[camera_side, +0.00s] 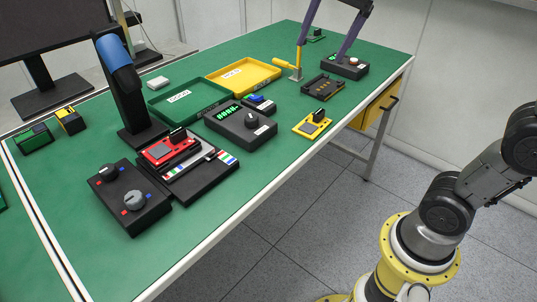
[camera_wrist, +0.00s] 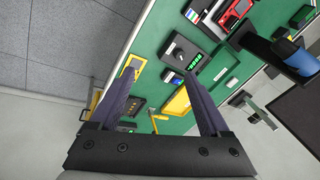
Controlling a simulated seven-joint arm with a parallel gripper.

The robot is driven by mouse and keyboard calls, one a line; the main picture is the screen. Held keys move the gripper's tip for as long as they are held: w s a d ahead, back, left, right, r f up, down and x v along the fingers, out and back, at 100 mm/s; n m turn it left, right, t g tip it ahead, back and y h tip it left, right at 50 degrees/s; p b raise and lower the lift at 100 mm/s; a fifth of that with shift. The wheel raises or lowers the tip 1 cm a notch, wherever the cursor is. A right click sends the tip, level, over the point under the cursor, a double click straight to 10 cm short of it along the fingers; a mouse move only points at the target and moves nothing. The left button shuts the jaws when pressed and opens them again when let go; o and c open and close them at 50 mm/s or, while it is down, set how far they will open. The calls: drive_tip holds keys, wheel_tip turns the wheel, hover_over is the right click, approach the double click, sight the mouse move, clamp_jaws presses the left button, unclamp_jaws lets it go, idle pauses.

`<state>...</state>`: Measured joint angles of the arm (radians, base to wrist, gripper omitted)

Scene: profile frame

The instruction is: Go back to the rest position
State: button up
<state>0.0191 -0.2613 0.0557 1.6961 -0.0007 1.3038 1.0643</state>
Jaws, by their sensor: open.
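My gripper (camera_side: 321,50) hangs into the top of the side view with its two purple fingers pointing down over the far part of the green table (camera_side: 80,210). The fingers are wide apart and nothing is between them. In the wrist view my gripper (camera_wrist: 160,76) also shows open and empty, with the table beyond the fingertips. In the side view the fingertips appear near a yellow-handled clamp (camera_side: 284,63) and a black box with a light round button (camera_side: 352,62). I cannot tell their height above these.
A yellow tray (camera_side: 272,88) and a green tray (camera_side: 160,119) lie mid-table. A device with a green display (camera_side: 240,125), a yellow board (camera_side: 313,124), a red board (camera_side: 170,150) and a knob box (camera_side: 128,220) stand nearer. A black stand with a blue top (camera_side: 113,55) rises high.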

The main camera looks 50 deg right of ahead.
drive_tip(key=s+f+n+t, duration=0.1)
drive_tip(key=s+f+n, duration=1.1)
drive_tip(key=s+f, duration=0.1)
drive_tip(key=shift+s+a+f+t, duration=0.3)
drive_tip(key=shift+s+f, duration=0.1)
drive_tip(key=shift+s, duration=0.15)
drive_tip(key=shift+s+n, duration=0.1)
drive_tip(key=shift+n, duration=0.2)
idle(0.3)
